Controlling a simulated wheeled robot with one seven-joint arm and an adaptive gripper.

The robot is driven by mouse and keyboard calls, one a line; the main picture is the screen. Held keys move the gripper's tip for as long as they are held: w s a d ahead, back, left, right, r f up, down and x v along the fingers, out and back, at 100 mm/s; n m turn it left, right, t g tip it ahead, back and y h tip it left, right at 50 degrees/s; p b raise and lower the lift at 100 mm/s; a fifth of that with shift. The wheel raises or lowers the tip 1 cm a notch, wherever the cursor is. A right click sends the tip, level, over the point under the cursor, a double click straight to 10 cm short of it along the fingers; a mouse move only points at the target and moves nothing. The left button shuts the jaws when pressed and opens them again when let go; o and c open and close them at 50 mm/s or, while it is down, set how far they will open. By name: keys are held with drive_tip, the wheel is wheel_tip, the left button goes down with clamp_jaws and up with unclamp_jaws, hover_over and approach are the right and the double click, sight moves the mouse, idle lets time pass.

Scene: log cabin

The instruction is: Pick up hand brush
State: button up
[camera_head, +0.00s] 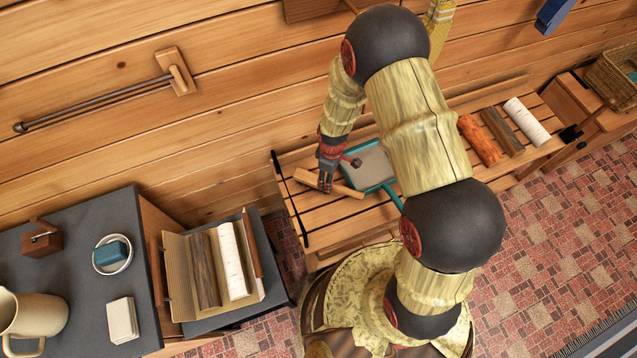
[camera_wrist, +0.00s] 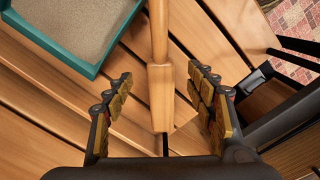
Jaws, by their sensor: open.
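The wooden hand brush (camera_head: 346,190) lies on a slatted wooden bench (camera_head: 312,229), beside a teal dustpan (camera_head: 370,167) with a grey inside. In the wrist view the brush (camera_wrist: 161,95) shows as a narrow rod widening into a block, running between my fingers; its bristles are not visible. The dustpan (camera_wrist: 123,25) is at the upper left there. My gripper (camera_head: 326,184) is over the brush, pointing down. In the wrist view my gripper (camera_wrist: 159,80) is open, with one finger on each side of the brush and gaps on both sides.
Several logs, including an orange log (camera_head: 480,139) and a white log (camera_head: 527,121), lie on the bench's right part. A grey-topped cabinet (camera_head: 75,255) and a log box (camera_head: 175,275) stand left. The plank wall (camera_head: 230,80) is close behind the bench.

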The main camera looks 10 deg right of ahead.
wheel_tip(320, 180, down, 7)
drive_tip(key=b, duration=0.2)
drive_tip(key=shift+s+r+b, duration=0.1)
drive_tip(key=shift+r+b, duration=0.1)
drive_tip(key=shift+b, duration=0.1)
drive_tip(key=shift+c, duration=0.8)
clamp_jaws()
drive_tip(key=shift+r, duration=0.1)
